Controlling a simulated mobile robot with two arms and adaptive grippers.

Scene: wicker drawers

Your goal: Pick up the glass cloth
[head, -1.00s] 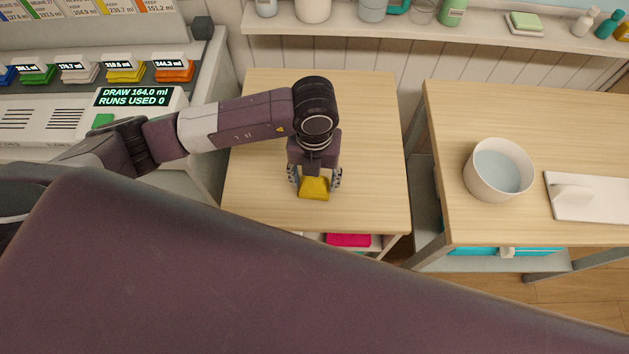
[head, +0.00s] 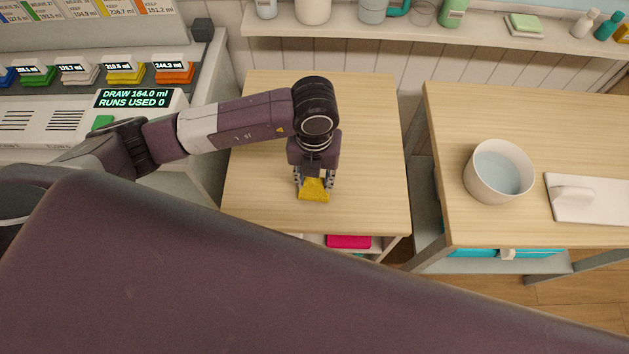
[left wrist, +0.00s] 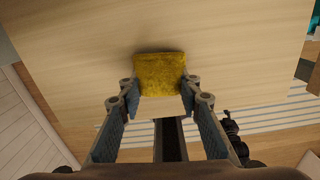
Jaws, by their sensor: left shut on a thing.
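The yellow cloth (head: 314,190) lies at the front middle of the left wooden table (head: 365,130). In the left wrist view the cloth (left wrist: 160,72) is a fuzzy yellow square with its near part between the fingers. My left gripper (head: 314,184) points down at the table and is shut on the cloth, one finger at each side of it. The fingers also show in the left wrist view (left wrist: 160,93). I cannot tell whether the cloth is clear of the tabletop. My right gripper is not in view.
A white bowl of water (head: 498,171) and a white board with a handle (head: 590,198) stand on the right table (head: 470,115). A wall shelf (head: 400,32) runs behind. The left tabletop is otherwise clear.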

